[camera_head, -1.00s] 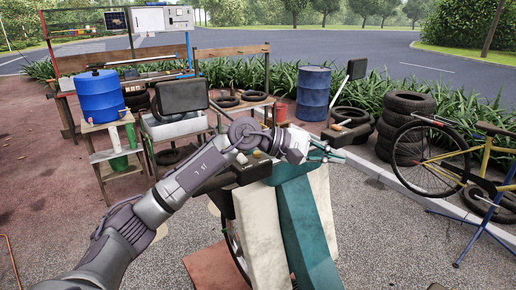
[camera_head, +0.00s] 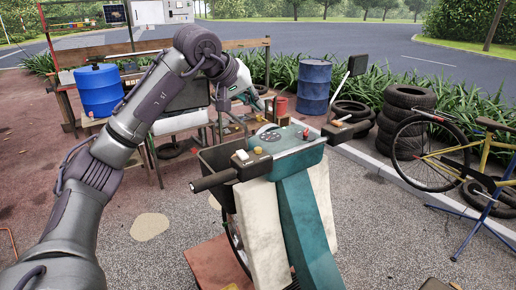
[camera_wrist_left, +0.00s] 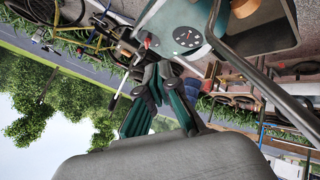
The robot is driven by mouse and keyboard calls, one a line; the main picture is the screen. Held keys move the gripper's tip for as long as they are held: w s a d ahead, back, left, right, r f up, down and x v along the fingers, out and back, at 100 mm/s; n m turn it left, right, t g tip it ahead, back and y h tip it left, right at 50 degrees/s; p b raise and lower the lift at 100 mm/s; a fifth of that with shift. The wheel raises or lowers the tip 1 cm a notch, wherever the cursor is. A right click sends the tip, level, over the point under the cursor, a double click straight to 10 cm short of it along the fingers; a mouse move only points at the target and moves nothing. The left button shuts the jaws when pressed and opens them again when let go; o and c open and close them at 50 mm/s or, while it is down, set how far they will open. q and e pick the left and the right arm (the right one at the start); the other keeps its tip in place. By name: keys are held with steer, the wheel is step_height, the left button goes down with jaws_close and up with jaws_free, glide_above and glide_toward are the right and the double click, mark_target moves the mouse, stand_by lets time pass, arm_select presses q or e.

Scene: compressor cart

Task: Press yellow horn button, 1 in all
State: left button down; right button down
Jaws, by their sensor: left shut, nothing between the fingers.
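The yellow horn button (camera_head: 258,151) sits on the dark handlebar control of the teal and cream scooter (camera_head: 300,205), beside a white switch block (camera_head: 242,155). My left gripper (camera_head: 260,104) is shut and empty. It hangs above and behind the handlebar, apart from the button. In the left wrist view its teal fingers (camera_wrist_left: 163,75) are together near the round gauge (camera_wrist_left: 187,37). My right gripper is not in view.
A red button (camera_head: 305,133) sits on the dash's right side. The left handle grip (camera_head: 213,181) and right mirror (camera_head: 357,66) stick out. A blue drum (camera_head: 99,92) and bench stand behind at left, tyres (camera_head: 405,115) and a bicycle at right.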

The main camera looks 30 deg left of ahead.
mark_target(256, 149)
arm_select(q)
steer(key=shift+f, duration=0.1)
step_height(256, 149, down, 8)
steer(key=b, duration=0.5)
steer(key=shift+f+b, duration=0.2)
steer(key=shift+b, duration=0.2)
steer(key=shift+f, duration=0.1)
steer(key=shift+f, duration=0.2)
stand_by(0.7)
steer(key=shift+f, duration=0.2)
steer(key=shift+f+b, duration=0.55)
stand_by(0.6)
steer(key=shift+d+r, duration=0.1)
steer(key=shift+r+p, duration=0.85)
